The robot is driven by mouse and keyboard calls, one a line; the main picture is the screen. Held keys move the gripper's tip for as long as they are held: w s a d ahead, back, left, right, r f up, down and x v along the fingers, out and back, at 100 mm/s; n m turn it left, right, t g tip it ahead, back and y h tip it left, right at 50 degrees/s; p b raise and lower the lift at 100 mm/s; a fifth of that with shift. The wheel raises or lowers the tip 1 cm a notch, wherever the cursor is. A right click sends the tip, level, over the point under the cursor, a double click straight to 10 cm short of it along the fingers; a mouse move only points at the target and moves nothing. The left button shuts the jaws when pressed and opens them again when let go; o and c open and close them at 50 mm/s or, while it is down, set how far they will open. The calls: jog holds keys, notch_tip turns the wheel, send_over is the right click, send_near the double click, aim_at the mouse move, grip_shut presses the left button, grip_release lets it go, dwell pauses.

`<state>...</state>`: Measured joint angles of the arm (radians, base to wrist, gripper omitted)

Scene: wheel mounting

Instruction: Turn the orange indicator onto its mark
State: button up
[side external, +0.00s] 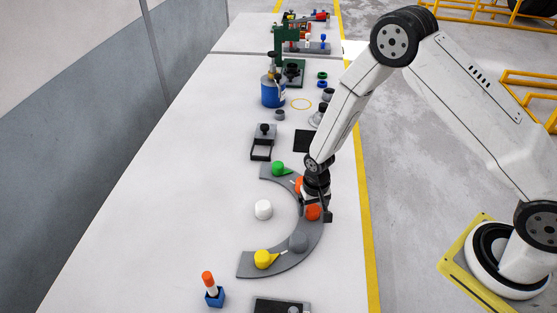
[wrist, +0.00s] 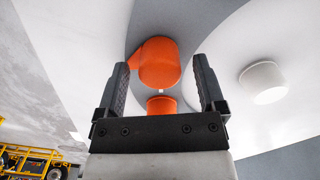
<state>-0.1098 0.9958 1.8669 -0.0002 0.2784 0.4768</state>
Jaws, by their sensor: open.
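The orange indicator (wrist: 160,62) is a round knob with a short pointer toward the upper left in the wrist view. It lies in line with the gap between my gripper's fingertips (wrist: 161,66); contact cannot be told. A second orange round piece (wrist: 161,105) shows lower in the gap, with a small pale mark between the two. In the side view, orange shows on both sides of my gripper (side external: 318,211), at the far piece (side external: 299,184) and the near piece (side external: 313,212), on the grey curved plate (side external: 279,262). My gripper is open and partly hides the plate.
The plate also carries a green knob (side external: 278,168), a grey knob (side external: 298,241) and a yellow knob (side external: 263,259). A white cylinder (side external: 263,209) stands inside the curve. A blue holder (side external: 214,297) with an orange-topped piece is at the front. The table's left side is clear.

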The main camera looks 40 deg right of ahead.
jog(key=shift+f, duration=0.4)
grip_shut()
jog(key=shift+n, duration=0.3)
jog(key=n, duration=0.5)
jog(key=shift+n, duration=0.4)
jog(key=n, duration=0.6)
jog(key=shift+n, duration=0.3)
